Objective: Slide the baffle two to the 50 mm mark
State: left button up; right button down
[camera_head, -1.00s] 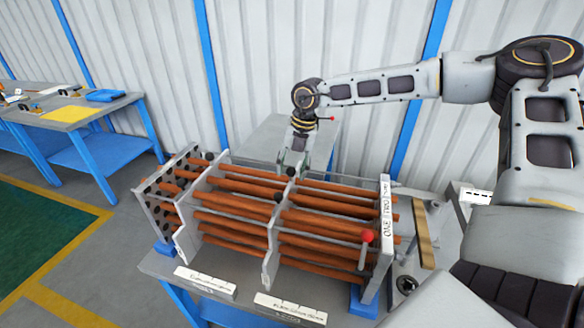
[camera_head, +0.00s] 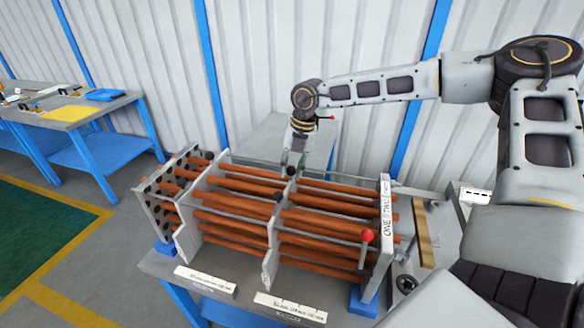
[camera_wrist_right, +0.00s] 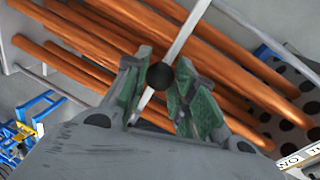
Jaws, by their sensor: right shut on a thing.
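The flanged assembly of copper tubes (camera_head: 240,225) lies across a bench. A thin grey upright plate, the middle baffle (camera_head: 271,245), stands around the tubes about halfway along; another baffle (camera_head: 186,238) stands left of it. I cannot read which is number two. Scale marks are too small to read. My left gripper is not in view.
A perforated plate (camera_head: 158,212) closes the left end. A plate marked ONE and TWO (camera_head: 384,232) stands at the right, with a red ball handle (camera_head: 367,236) before it. White label strips (camera_head: 205,282) lie along the bench front. A corrugated wall stands behind.

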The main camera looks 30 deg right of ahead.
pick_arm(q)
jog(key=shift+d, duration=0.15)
pick_arm(e)
jog(key=shift+s+d, duration=0.2)
jog(key=shift+d, duration=0.1)
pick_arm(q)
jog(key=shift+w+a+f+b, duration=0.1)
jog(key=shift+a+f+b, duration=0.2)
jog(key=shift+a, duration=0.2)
pick_arm(e)
jog(key=s+d, duration=0.2)
jog(key=s, duration=0.1)
jog(key=shift+d+r, duration=0.2)
jog(key=shift+d, duration=0.15)
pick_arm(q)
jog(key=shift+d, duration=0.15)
pick_arm(e)
jog(key=c, duration=1.6)
grip_release()
jog(key=shift+c, duration=0.2)
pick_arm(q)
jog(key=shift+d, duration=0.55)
pick_arm(e)
jog(key=o, duration=0.5)
jog(key=shift+s+f, duration=0.15)
